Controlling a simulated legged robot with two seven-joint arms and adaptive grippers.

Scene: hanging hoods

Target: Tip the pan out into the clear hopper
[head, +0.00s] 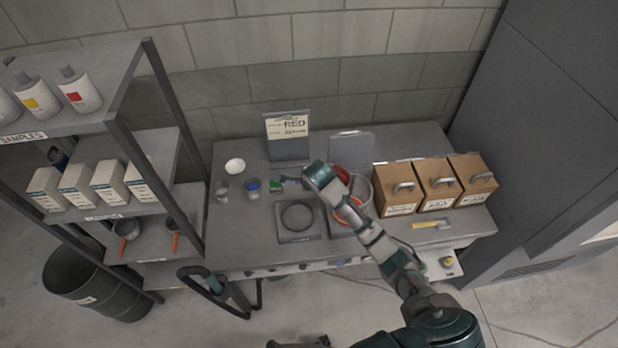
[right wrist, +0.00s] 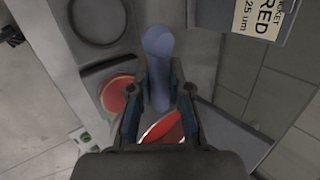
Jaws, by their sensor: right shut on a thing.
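My right gripper (head: 312,180) is above the back middle of the bench. In the right wrist view its fingers (right wrist: 158,95) are shut on the blue handle (right wrist: 158,45) of a pan. Part of the pan (right wrist: 165,128), red with a pale rim, shows below the fingers; the gripper hides the rest. In the head view the red pan (head: 340,173) is beside the wrist, at the clear hopper (head: 362,190). Red shows inside the hopper in the right wrist view (right wrist: 117,93). I cannot tell how far the pan is tilted. My left gripper is not in view.
A scale (head: 298,218) is left of the hopper. A RED sign (head: 288,127) stands behind. A white bowl (head: 235,166) and small cups (head: 253,188) are at the left. Brown boxes (head: 438,183) and a yellow-handled tool (head: 432,224) are right. A shelf rack (head: 118,165) borders the left.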

